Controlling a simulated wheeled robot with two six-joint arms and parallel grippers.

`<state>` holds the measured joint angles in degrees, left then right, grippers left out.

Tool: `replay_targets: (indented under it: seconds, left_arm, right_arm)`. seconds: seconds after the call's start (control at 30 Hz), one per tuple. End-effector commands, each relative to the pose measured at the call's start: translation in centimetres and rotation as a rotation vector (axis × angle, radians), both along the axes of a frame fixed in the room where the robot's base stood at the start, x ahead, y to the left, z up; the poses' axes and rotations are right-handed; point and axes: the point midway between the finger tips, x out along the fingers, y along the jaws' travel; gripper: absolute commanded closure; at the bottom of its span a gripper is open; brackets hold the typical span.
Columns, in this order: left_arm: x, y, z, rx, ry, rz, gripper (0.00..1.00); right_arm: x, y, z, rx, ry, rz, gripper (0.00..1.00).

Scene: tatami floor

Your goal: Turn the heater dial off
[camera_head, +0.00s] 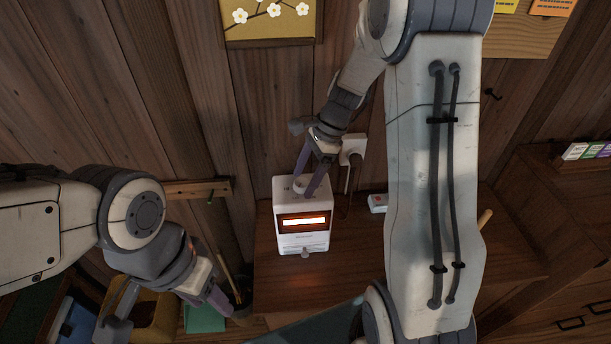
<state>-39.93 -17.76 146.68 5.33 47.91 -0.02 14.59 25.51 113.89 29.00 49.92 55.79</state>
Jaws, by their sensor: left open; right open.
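The heater (288,240) is a small white box on a wooden cabinet, with a glowing orange-white window in its front. A small knob-like part (305,254) sits at the heater's lower front edge. My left gripper (166,312) is open and empty at the lower left, well away from the heater.
A wall outlet with a plug (352,150) and cord is behind the heater to the right. A small white box with a red mark (377,203) lies on the cabinet (270,270). A yellow bin (160,318) stands by my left gripper. My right arm hides the cabinet's middle right.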

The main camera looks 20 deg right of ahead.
Motion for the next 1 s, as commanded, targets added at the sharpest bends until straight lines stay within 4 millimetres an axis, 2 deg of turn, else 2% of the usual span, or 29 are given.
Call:
replay_targets:
  seconds: [0.03, 0.07, 0.2, 0.23, 0.27, 0.67, 1.0]
  left_arm:
    - [0.0, 0.0, 0.0, 0.0, 0.0, 0.0, 0.5]
    - [0.0, 0.0, 0.0, 0.0, 0.0, 0.0, 0.5]
    - [0.0, 0.0, 0.0, 0.0, 0.0, 0.0, 0.5]
    - [0.0, 0.0, 0.0, 0.0, 0.0, 0.0, 0.5]
    - [0.0, 0.0, 0.0, 0.0, 0.0, 0.0, 0.5]
    - [0.0, 0.0, 1.0, 0.0, 0.0, 0.0, 0.5]
    - [0.0, 0.0, 3.5, 0.0, 0.0, 0.0, 0.5]
  right_arm:
    - [0.0, 0.0, 0.0, 0.0, 0.0, 0.0, 0.2]
    - [0.0, 0.0, 0.0, 0.0, 0.0, 0.0, 0.28]
    - [0.0, 0.0, 0.0, 0.0, 0.0, 0.0, 0.81]
    - [0.0, 0.0, 0.0, 0.0, 0.0, 0.0, 0.93]
    - [0.0, 0.0, 0.0, 0.0, 0.0, 0.0, 1.0]
    - [0.1, 0.1, 0.2, 0.002, 0.003, 0.074, 1.0]
    - [0.4, 0.1, 0.4, 0.003, 0.002, 0.338, 1.0]
